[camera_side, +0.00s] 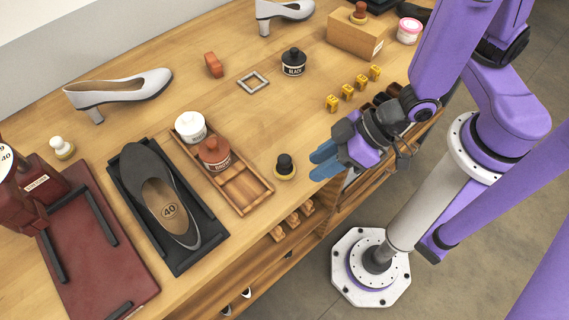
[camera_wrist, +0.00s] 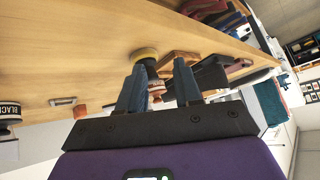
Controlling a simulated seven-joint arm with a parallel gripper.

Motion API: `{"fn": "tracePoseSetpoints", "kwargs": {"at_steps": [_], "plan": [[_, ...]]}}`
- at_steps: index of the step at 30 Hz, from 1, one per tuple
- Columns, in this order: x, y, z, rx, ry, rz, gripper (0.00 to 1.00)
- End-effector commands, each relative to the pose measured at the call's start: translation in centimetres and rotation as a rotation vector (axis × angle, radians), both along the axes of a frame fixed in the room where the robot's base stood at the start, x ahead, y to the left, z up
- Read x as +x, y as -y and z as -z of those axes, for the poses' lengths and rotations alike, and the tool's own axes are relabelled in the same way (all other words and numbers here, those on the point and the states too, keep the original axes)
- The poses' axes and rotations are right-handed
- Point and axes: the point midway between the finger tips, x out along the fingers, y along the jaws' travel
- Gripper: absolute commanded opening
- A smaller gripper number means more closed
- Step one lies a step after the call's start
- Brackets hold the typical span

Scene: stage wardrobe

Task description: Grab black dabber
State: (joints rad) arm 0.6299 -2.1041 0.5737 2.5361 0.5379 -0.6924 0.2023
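The black dabber (camera_side: 284,166) has a black knob handle and a round tan pad. It stands upright on the wooden table near the front edge, right of a divided wooden tray. My gripper (camera_side: 321,162) has blue fingers and is just right of the dabber, apart from it. In the wrist view, my gripper (camera_wrist: 160,74) is open with nothing held. The dabber (camera_wrist: 146,55) shows beyond the fingertips, nearer the left finger, which hides part of it.
The wooden tray (camera_side: 243,195) holds a white jar (camera_side: 190,126) and a brown jar (camera_side: 214,152). A jar labelled BLACK (camera_side: 293,63) and yellow pieces (camera_side: 348,91) stand behind. A shoe (camera_side: 165,195) lies on a black tray at left. Table around the dabber's back side is clear.

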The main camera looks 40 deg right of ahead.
Motion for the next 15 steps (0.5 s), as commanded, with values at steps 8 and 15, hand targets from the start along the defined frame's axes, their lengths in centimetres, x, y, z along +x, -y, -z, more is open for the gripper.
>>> {"fn": "tracePoseSetpoints", "kwargs": {"at_steps": [8,15], "plan": [[2.1,-0.2,1.6,0.128,0.253,0.05,0.34],[2.7,-0.1,1.0,0.211,0.407,0.037,0.34]]}}
